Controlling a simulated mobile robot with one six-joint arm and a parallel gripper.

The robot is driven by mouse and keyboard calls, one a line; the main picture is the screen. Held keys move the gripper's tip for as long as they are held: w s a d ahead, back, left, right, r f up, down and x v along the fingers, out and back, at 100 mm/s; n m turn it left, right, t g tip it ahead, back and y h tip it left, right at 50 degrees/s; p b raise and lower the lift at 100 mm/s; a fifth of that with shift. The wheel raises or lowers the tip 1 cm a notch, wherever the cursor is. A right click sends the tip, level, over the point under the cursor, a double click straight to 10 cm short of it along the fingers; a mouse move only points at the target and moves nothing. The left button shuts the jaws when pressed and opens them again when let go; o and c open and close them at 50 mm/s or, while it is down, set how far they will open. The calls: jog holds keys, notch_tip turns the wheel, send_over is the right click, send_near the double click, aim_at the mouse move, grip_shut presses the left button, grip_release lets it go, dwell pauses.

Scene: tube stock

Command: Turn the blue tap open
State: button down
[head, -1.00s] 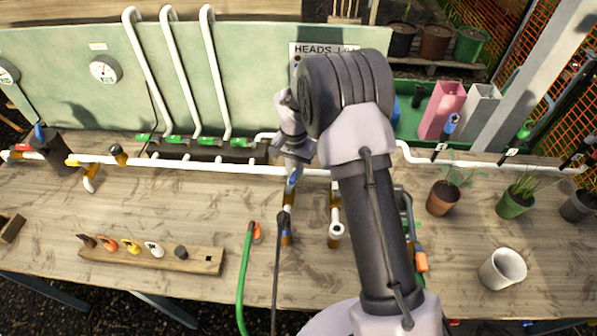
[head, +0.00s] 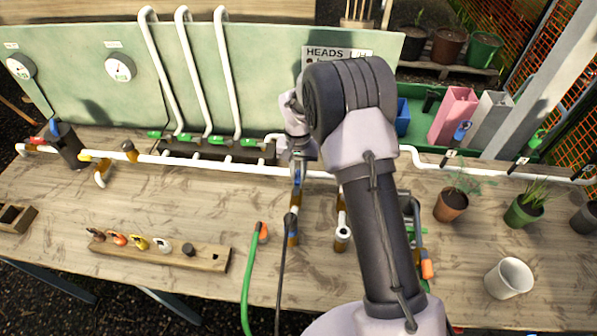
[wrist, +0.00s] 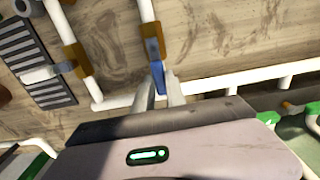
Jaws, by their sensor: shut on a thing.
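The blue tap's lever (wrist: 154,52) sits on a white pipe with a brass-coloured fitting, and its end lies between my fingertips in the wrist view. My gripper (wrist: 158,88) is shut on the lever. The lever runs roughly along the line of its pipe. In the head view the blue lever (head: 297,181) shows just below my gripper (head: 299,162), above the brass-coloured fitting. My gripper and wrist partly hide the tap there.
A white pipe (head: 210,166) runs across the wooden bench. A wooden rack (head: 210,256) with coloured tags lies left, and a green hose (head: 248,285) near the front. Another white outlet pipe (head: 342,232) stands close right. Potted plants and a white cup (head: 508,278) are right.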

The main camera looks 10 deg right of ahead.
aim_at(298, 175)
jog(key=c, duration=1.4)
grip_release()
jog(key=shift+o, duration=0.2)
notch_tip(298, 175, up, 17)
jog(key=p, duration=0.3)
jog(key=shift+r, duration=0.2)
